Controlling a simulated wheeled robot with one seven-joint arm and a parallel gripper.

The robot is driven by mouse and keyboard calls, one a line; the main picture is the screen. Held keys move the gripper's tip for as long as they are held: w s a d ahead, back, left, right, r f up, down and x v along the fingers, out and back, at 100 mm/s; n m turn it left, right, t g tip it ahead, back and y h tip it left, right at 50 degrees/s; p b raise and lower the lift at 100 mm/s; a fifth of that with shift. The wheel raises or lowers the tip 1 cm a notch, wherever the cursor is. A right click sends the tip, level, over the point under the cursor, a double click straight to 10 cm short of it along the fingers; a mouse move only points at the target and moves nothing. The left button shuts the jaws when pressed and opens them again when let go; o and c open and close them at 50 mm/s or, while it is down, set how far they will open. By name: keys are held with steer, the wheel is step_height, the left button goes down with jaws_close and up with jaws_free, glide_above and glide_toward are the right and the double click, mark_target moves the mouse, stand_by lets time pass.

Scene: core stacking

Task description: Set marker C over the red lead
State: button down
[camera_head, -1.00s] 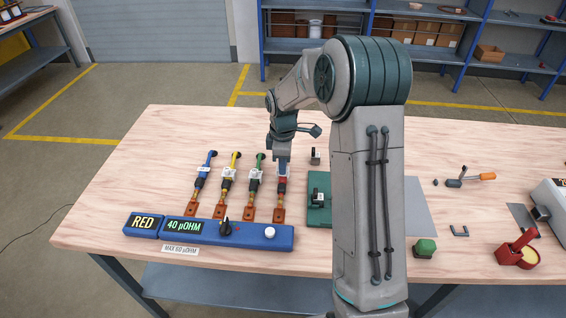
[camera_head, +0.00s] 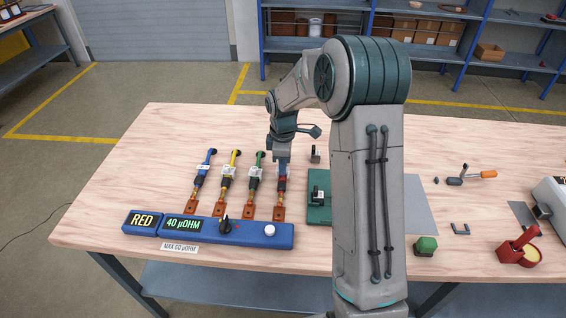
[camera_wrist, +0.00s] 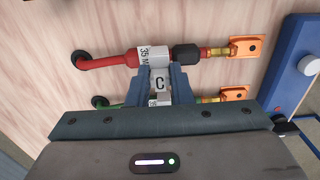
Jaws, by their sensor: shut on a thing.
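The red lead (camera_wrist: 110,62) runs across the top of the wrist view, with a white printed sleeve (camera_wrist: 147,55) near its black collar. My gripper (camera_wrist: 161,74) is shut on marker C (camera_wrist: 159,84), a small white piece lettered C. The marker cannot be made out there.
The green lead (camera_head: 254,178), yellow lead (camera_head: 229,178) and blue lead (camera_head: 203,178) lie to the left, with white pieces on them. A blue meter box (camera_head: 260,238) stands in front, with displays reading RED and 40 µOHM. A green fixture (camera_head: 319,205) is close on the right.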

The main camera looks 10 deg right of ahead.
steer(key=shift+f+b, duration=0.75)
steer(key=shift+f, duration=0.45)
steer(key=c, duration=1.2)
jaws_free()
steer(key=shift+r, duration=0.1)
step_height(320, 180, up, 14)
steer(key=shift+b, duration=0.35)
steer(key=shift+s, duration=0.1)
